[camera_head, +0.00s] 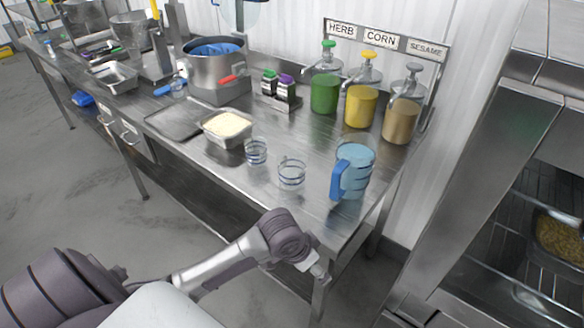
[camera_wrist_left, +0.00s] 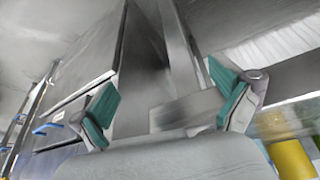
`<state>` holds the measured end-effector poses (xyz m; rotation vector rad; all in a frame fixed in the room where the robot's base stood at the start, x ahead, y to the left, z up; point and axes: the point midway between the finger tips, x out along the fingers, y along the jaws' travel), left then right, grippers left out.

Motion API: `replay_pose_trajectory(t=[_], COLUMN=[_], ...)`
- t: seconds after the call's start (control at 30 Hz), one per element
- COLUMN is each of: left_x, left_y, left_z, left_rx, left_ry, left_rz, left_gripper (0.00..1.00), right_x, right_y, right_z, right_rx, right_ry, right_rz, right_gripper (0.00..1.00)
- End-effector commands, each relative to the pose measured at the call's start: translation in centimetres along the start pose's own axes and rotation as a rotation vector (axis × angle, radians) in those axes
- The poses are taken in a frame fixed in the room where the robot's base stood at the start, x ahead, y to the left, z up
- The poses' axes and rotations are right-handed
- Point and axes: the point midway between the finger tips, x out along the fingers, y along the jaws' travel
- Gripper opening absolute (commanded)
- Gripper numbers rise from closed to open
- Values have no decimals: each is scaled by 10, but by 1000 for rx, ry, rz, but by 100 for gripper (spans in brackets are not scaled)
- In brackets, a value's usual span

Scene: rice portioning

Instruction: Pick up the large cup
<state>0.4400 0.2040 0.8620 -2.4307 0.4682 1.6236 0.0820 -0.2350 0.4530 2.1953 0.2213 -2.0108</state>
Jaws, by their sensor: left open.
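Two clear cups with dark bands stand on the steel table, a smaller-looking one (camera_head: 256,151) and a slightly larger-looking one (camera_head: 291,174) to its right and nearer. A bigger clear jug (camera_head: 357,170) with a blue handle and bluish content stands to their right near the table's end. My left gripper is in the left wrist view (camera_wrist_left: 166,108), its two teal-padded fingers wide apart with nothing held between them. In the head view my left arm reaches to the table's front edge, below and apart from the cups. My right gripper is not in view.
Green, yellow and tan dispensers (camera_head: 360,105) line the back. A rack cabinet (camera_head: 480,190) stands right. The table front near the cups is clear.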

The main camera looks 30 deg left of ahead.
Motion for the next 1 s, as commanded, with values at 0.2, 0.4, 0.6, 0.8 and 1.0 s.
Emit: replay_pose_trajectory(t=[0.2, 0.4, 0.6, 0.8, 1.0], left_x=[-54, -66, -101, -164, -194], left_y=[0, -37, -99, -174, -204], left_z=[-25, -54, -93, -125, -134], left_rx=[80, 67, -4, -159, -250], left_ry=[-1, -17, -29, -17, -3], left_rz=[-5, -31, -81, -129, -133], left_gripper=[100, 100, 100, 100, 100], right_x=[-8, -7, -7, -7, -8], right_y=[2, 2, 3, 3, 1], right_z=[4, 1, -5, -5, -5], right_rx=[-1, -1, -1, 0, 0], right_ry=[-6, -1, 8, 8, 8], right_rz=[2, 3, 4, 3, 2], right_gripper=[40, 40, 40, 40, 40])
